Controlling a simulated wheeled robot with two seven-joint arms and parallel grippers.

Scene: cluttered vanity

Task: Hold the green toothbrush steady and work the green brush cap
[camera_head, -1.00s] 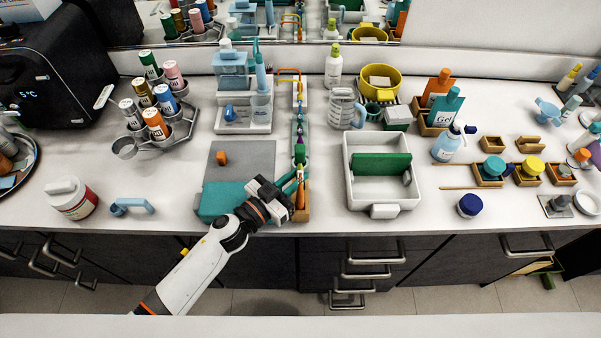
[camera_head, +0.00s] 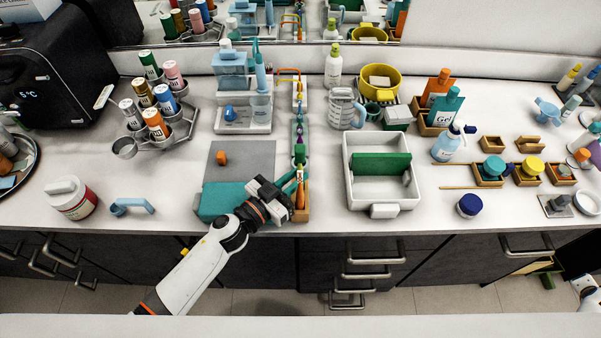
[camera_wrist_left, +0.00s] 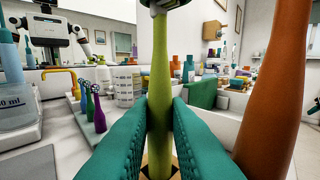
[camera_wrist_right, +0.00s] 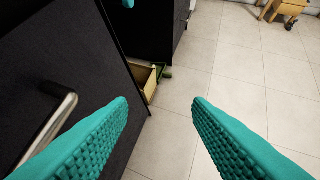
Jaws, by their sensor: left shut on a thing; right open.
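The green toothbrush (camera_wrist_left: 160,85) stands upright between the teal fingers of my left gripper (camera_wrist_left: 160,118), which is shut on its handle. Its foot is at a wooden holder. A grey piece (camera_wrist_left: 164,4) at its top is cut off by the frame edge, and I cannot make out the green brush cap. In the head view my left gripper (camera_head: 297,180) is at the front of the brush row and largely hides the green toothbrush. My right gripper (camera_wrist_right: 160,104) is open and empty, over the floor beside the dark cabinet fronts.
An orange brush (camera_wrist_left: 276,90) stands close on the right of the green one. Purple and other brushes (camera_wrist_left: 98,108) stand farther back. A white bin (camera_head: 383,197) with a green divider is to the right. An open drawer (camera_wrist_right: 146,80) and a metal handle (camera_wrist_right: 50,125) are near my right gripper.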

